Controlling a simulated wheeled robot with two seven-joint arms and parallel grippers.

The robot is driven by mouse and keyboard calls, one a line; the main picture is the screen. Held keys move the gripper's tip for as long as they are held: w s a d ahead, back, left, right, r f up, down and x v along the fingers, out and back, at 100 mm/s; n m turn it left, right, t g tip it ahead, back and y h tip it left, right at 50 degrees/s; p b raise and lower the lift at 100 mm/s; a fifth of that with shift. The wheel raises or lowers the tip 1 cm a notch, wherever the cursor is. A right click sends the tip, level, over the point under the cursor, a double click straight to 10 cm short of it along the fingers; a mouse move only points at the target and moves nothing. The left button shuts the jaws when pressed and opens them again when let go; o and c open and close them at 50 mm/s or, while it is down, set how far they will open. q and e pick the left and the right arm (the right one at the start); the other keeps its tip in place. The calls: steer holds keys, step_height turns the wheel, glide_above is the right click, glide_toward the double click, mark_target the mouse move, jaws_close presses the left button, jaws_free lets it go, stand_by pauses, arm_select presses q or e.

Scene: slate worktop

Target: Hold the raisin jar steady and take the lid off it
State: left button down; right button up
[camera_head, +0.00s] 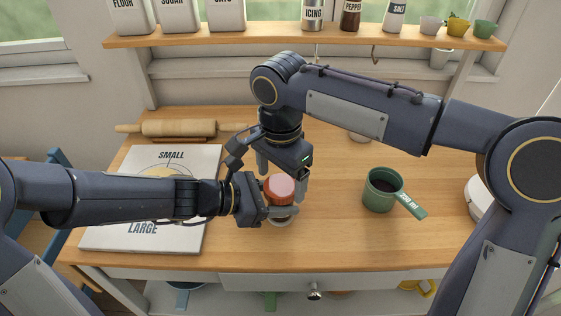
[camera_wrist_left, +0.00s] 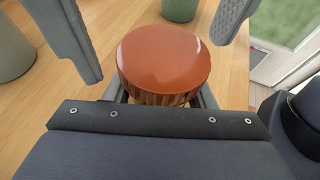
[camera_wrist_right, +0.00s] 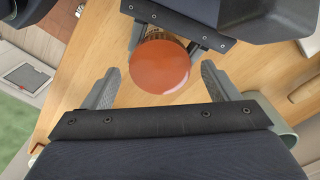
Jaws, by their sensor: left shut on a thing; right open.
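The raisin jar (camera_head: 280,220) stands on the wooden worktop near the middle front, its red-brown lid (camera_head: 279,188) on top. My left gripper (camera_head: 281,211) comes in from the left and is shut on the jar body below the lid. In the left wrist view the lid (camera_wrist_left: 163,58) hides most of the jar. My right gripper (camera_head: 281,177) points down from above and is open, with its fingers on either side of the lid. In the right wrist view the lid (camera_wrist_right: 157,66) lies between the open fingers, apart from them.
A green cup (camera_head: 378,197) with a 250 ml handle and dark contents stands right of the jar. A white board (camera_head: 205,225) marked SMALL and LARGE lies left, under my left arm. A rolling pin (camera_head: 180,128) lies behind it. A shelf (camera_head: 270,40) with canisters runs above.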

steer(key=shift+f, duration=0.5)
steer(key=c, duration=1)
steer(key=n, duration=0.3)
steer(key=shift+c, duration=0.2)
steer(key=o, duration=1.1)
steer(key=shift+r, duration=0.15)
